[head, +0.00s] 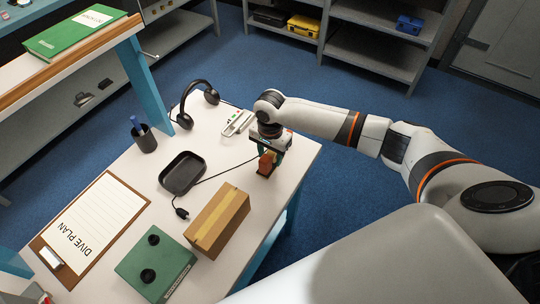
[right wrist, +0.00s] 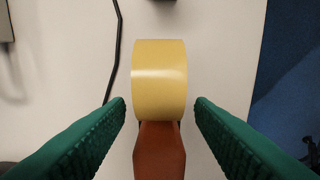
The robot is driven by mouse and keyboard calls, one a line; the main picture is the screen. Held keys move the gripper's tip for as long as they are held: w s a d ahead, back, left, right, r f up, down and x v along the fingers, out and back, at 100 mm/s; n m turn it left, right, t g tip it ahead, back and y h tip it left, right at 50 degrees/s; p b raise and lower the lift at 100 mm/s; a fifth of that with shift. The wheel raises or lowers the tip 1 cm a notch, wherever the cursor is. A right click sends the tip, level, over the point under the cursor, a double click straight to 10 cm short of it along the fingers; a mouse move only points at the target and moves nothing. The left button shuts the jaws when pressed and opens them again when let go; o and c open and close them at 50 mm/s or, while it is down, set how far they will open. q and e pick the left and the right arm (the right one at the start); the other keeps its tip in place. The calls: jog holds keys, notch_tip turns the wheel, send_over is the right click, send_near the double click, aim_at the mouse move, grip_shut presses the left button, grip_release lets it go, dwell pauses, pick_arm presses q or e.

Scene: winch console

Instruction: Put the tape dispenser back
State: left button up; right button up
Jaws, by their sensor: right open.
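The tape dispenser (head: 266,163) stands on the white table near its right edge, below my right gripper. In the right wrist view it shows a yellow tape roll (right wrist: 160,80) and a red-brown body (right wrist: 160,150). My right gripper (head: 271,154) is open, pointing down over the dispenser. In the right wrist view its green fingers (right wrist: 160,108) lie on either side of the dispenser, with a gap on each side. The dispenser's lower part is hidden in the wrist view. My left gripper is not in view.
On the table (head: 150,178) are a cardboard box (head: 219,222), black tray (head: 182,173), pen cup (head: 144,140), headset (head: 197,100), clipboard (head: 95,225) and green control box (head: 155,265). A black cable (head: 215,175) runs near the dispenser. A raised shelf (head: 65,65) stands at upper left.

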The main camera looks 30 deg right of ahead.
notch_tip(320, 180, up, 11)
jog(key=shift+r, duration=0.15)
dwell(0.6)
